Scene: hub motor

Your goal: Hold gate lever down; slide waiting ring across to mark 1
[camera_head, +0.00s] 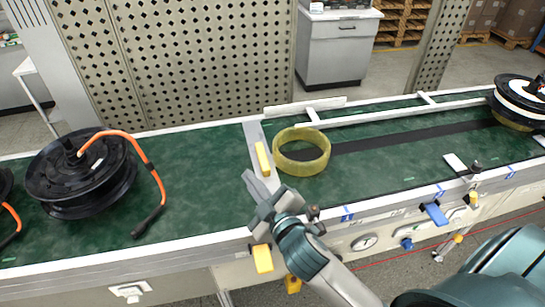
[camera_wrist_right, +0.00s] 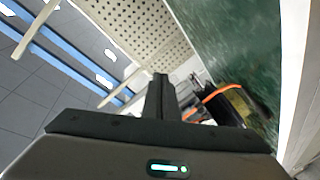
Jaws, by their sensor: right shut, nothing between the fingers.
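The translucent yellow ring (camera_head: 302,152) lies flat on the green conveyor, just right of a grey gate bar (camera_head: 253,136) with a yellow pad (camera_head: 263,159). A blue tag marked 1 (camera_head: 347,213) is on the front rail, right of and nearer than the ring. My right gripper (camera_head: 252,181) is shut and empty above the belt's near side, close to the gate bar. Its closed fingers also show in the right wrist view (camera_wrist_right: 160,98). A yellow tab (camera_head: 262,258) and a blue lever (camera_head: 435,213) are on the front side; which is the gate lever I cannot tell. My left gripper is out of view.
A black hub motor (camera_head: 82,172) with an orange cable stands on the left belt. Another motor (camera_head: 520,98) sits at the far right. A white guide rail (camera_head: 410,111) runs behind the ring. A dark strip (camera_head: 430,135) right of the ring is clear.

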